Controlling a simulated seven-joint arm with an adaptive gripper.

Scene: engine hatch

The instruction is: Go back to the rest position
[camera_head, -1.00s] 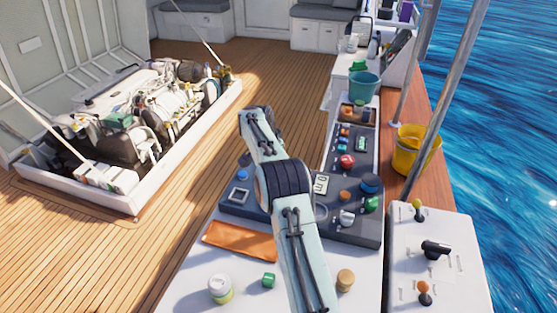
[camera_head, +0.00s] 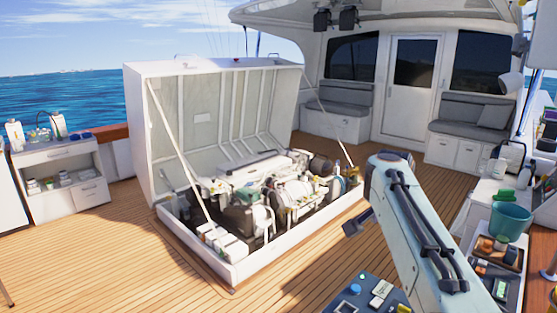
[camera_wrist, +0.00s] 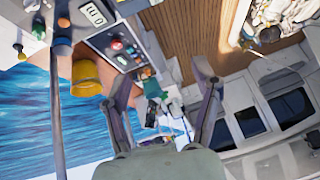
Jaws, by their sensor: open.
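My gripper (camera_wrist: 157,85) is open and empty in the wrist view. Its two fingers stand well apart, with the deck scene showing between and beyond them. In the head view my arm rises from the lower right over the deck, to the right of the open engine hatch (camera_head: 215,115). The gripper is mostly hidden behind the arm there, with only a dark part showing at the arm's left side. Nothing touches the fingers.
The engine (camera_head: 265,190) sits in the open hatch bay. A teal bucket (camera_head: 510,222) stands at the right by the dark tool tray (camera_head: 497,255). A yellow bucket (camera_wrist: 86,78) shows in the wrist view. A white cabinet (camera_head: 62,175) is at far left. Deck between hatch and arm is clear.

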